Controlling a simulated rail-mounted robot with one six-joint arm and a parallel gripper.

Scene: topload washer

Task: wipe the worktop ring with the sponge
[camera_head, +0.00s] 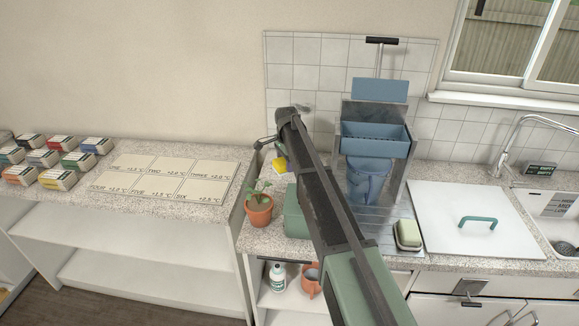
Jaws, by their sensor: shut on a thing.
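A small yellow sponge (280,164) shows at the back left of the speckled worktop (262,236), just left of my arm. My gripper (276,154) is at the far end of my arm, low over the back left of the worktop, and is shut on the sponge. My arm hides most of the gripper and its fingers. I cannot tell whether the sponge touches the worktop. I cannot make out a ring mark on the worktop; my arm covers part of the surface there.
A potted plant (259,208) stands at the worktop's left front edge. A lower counter (150,205) holds colored boxes.

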